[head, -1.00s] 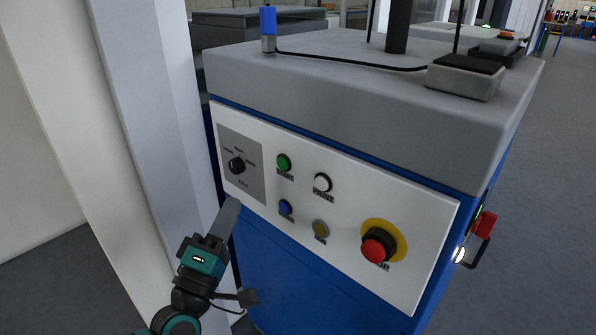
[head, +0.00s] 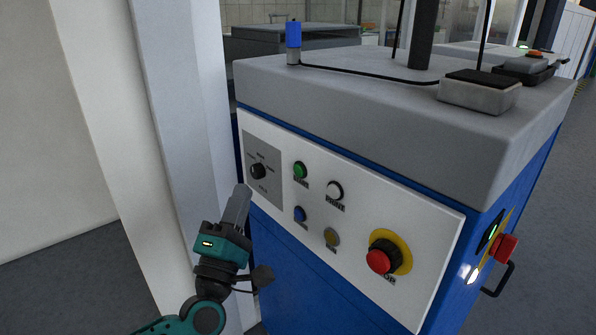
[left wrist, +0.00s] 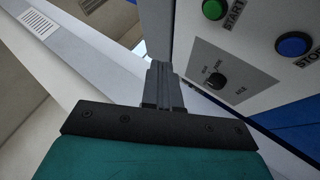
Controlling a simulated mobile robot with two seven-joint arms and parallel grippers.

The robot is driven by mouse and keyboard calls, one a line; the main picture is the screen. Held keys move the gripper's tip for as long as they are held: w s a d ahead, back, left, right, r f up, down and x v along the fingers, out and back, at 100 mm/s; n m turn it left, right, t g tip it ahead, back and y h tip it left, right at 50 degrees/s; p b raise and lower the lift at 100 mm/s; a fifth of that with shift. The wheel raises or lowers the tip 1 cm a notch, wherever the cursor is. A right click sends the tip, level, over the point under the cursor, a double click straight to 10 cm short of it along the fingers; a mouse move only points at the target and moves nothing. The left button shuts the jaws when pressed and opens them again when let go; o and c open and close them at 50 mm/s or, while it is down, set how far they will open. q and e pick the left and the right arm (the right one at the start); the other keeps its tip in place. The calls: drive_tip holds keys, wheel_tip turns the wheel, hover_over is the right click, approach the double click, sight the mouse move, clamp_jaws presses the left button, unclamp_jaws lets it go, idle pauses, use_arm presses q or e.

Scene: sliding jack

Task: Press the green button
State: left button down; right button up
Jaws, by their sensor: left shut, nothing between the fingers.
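The green button (head: 300,170) is on the white control panel (head: 400,212), upper left, right of a grey plate with a black rotary knob (head: 258,171). My right gripper is not in view.
Beside the green button are a white button (head: 335,190), a blue button (head: 299,214) and a yellow button (head: 331,237). A red emergency knob (head: 380,258) sticks out at right. A pale column (head: 175,120) stands close left of my left arm.

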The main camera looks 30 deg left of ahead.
sight(299, 170)
use_arm(q)
drive_tip(key=w+d+b, duration=0.1)
drive_tip(key=w+d, duration=0.2)
drive_tip(key=w, duration=0.5)
drive_tip(key=shift+d, duration=0.2)
drive_tip(key=shift+w, duration=0.1)
idle(1.8)
drive_tip(key=shift+w+d, duration=0.15)
drive_tip(key=shift+w, duration=0.2)
